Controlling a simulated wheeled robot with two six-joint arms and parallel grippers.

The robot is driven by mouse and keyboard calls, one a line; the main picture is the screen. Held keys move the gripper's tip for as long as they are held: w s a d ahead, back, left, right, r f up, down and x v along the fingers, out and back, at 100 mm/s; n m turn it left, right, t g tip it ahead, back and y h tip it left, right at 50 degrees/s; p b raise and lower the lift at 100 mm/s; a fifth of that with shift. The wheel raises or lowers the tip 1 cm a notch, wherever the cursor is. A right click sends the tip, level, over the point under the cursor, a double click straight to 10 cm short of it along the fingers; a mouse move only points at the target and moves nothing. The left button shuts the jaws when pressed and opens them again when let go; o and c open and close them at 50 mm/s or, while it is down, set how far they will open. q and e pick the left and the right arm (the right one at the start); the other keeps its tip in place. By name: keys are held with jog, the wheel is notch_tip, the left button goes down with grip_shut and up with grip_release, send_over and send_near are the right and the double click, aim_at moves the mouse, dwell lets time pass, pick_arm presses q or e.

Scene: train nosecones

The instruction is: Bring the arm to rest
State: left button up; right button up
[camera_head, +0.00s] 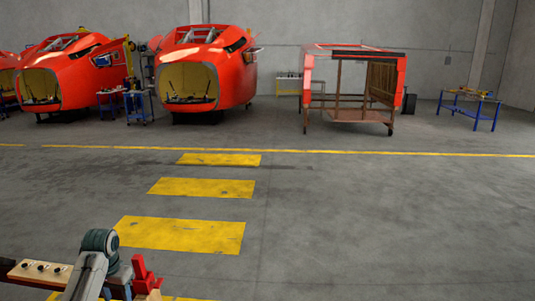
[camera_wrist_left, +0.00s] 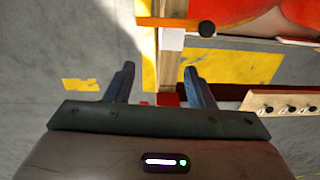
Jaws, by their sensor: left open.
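My left gripper (camera_wrist_left: 160,80) is open in the left wrist view, with its two dark fingers apart. Nothing is held between them. A wooden upright with a white block (camera_wrist_left: 171,40) and a small red piece (camera_wrist_left: 168,100) show beyond and below the gap; I cannot tell how far off they are. In the head view my left arm (camera_head: 98,245) is at the bottom left corner, and its gripper cannot be made out there. My right arm and gripper are not in view.
A wooden strip with black knobs (camera_head: 40,270) and a red bracket (camera_head: 145,275) lie close to my left arm. An orange bar with a black end (camera_wrist_left: 207,28) shows in the wrist view. Red nosecones (camera_head: 235,75), a red frame cart (camera_head: 348,108) and a blue table (camera_head: 470,104) stand far back. The middle floor is clear.

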pick_arm(q)
jog(key=s+d+f+t, duration=0.1)
jog(key=s+d+f, duration=0.45)
jog(key=s, duration=0.35)
jog(key=s+d+f+t, duration=0.1)
jog(key=s+d+f, duration=0.45)
jog(key=s, duration=0.35)
jog(key=s+d+r+t, duration=0.1)
jog(key=s+d+r, duration=0.15)
jog(key=s, duration=0.75)
jog(key=s+d+r+t, duration=0.1)
jog(key=s+d+r, duration=0.15)
jog(key=s, duration=0.65)
notch_tip(320, 180, down, 38)
jog(key=a+g+b, duration=0.2)
jog(key=b, duration=0.6)
jog(key=s+f+b, duration=0.3)
jog(key=s+f, duration=0.6)
jog(key=f, duration=0.4)
jog(key=s+a+f+g+b, duration=0.1)
jog(key=s+f+b, duration=0.2)
jog(key=s+f, duration=0.7)
notch_tip(320, 180, down, 4)
jog(key=shift+s+a+r, duration=0.1)
jog(key=shift+s+a, duration=0.1)
jog(key=shift+a, duration=0.1)
